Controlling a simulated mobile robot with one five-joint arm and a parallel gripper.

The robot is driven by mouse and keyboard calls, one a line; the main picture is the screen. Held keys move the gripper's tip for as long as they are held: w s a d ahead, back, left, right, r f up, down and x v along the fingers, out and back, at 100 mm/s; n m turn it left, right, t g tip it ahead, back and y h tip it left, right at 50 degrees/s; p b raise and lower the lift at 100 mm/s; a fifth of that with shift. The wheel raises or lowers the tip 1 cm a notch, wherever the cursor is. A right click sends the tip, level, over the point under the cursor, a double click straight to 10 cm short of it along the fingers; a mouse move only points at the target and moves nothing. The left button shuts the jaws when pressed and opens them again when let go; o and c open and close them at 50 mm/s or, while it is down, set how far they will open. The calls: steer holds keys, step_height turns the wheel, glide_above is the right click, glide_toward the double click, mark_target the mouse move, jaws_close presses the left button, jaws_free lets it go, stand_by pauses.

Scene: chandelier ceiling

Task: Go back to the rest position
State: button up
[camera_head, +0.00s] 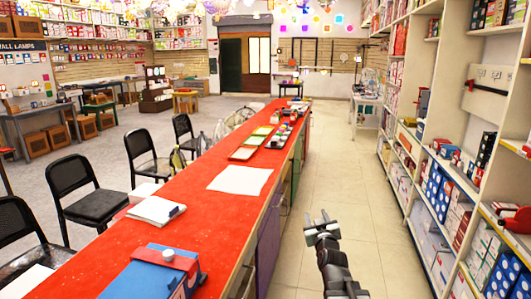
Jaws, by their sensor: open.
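My gripper (322,225) is at the lower middle of the head view, at the end of my dark arm. Its jaws are open, and no object shows between them. It is over the tiled aisle floor, to the right of the long red counter (190,212) and apart from it. The lower part of my arm runs out of the bottom of the picture.
The counter bears a blue box (150,275), white papers (240,180) and several trays. Stocked shelves (440,190) line the right side. Black chairs (92,195) stand left of the counter. The tiled aisle (335,150) ahead is clear, with a small table (366,108) farther back.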

steer(key=s+a+f+g+y, duration=0.1)
steer(key=s+a+f+g, duration=0.2)
steer(key=f, duration=0.3)
steer(key=s+a+f+g+y, duration=0.1)
steer(key=s+a+f+g, duration=0.1)
steer(key=f+g, duration=0.3)
steer(key=s+d+f+m+g+h, duration=0.1)
steer(key=s+f+g, duration=0.35)
steer(key=s, duration=0.45)
steer(key=s+d+f+m+g+h, duration=0.1)
steer(key=s+d+f+g, duration=0.1)
steer(key=s+f+g, duration=0.5)
steer(key=s+r+t+p, duration=0.1)
steer(key=r+p, duration=0.6)
steer(key=s+r+t+p, duration=0.1)
steer(key=s+r+p, duration=0.1)
steer(key=r+p, duration=0.6)
steer(key=shift+s+a+r+m, duration=0.2)
steer(key=shift+s+m, duration=0.1)
steer(key=shift+m, duration=0.1)
